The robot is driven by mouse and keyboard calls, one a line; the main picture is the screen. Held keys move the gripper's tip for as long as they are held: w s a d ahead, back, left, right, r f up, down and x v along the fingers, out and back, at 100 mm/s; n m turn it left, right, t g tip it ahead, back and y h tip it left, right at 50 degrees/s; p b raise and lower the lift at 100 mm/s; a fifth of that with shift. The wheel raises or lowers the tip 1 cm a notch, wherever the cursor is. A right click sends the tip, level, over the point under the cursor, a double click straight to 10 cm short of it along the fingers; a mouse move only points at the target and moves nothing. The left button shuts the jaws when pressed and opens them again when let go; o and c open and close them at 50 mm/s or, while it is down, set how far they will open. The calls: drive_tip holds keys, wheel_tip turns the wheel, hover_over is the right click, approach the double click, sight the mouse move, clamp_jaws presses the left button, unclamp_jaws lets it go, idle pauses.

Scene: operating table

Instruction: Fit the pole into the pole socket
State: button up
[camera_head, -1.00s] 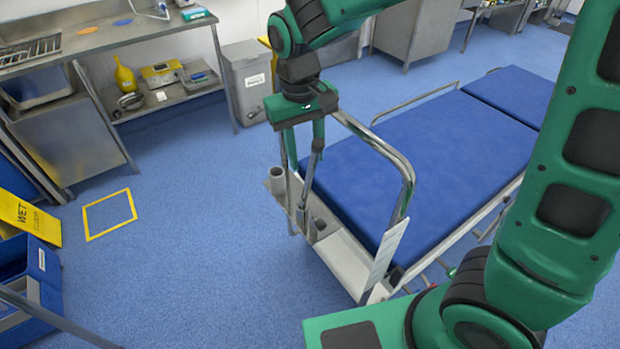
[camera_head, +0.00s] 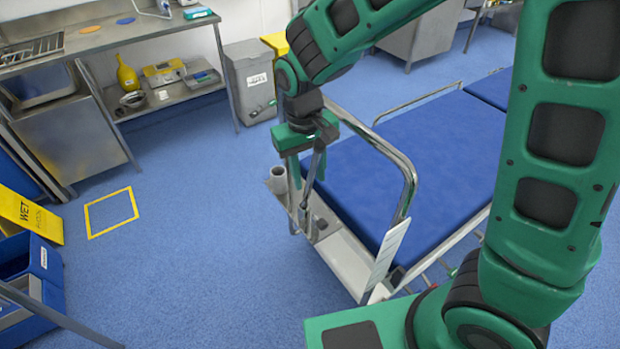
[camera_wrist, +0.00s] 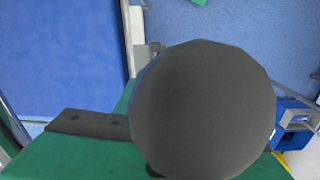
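My gripper (camera_head: 302,160) points down at the near left corner of the bed, with its green fingers beside a thin metal pole (camera_head: 320,165). The pole slants down from the gripper toward the bed's corner fittings. A large dark round end (camera_wrist: 203,110) fills the middle of the wrist view, very close to the camera, and hides the fingertips. An upright grey tube, which looks like a pole socket (camera_head: 277,178), stands at the corner, left of the pole and apart from its lower end. I cannot tell whether the fingers grip the pole.
The blue bed (camera_head: 400,155) has a curved metal rail (camera_head: 408,180) close to the right of my gripper. A grey bin (camera_head: 249,85) stands behind. A blue box (camera_head: 35,275) and a yellow wet-floor sign (camera_head: 28,212) are at left. The floor between is clear.

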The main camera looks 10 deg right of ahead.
drive_tip(key=shift+f, duration=0.25)
idle(0.3)
drive_tip(key=shift+c, duration=0.2)
clamp_jaws()
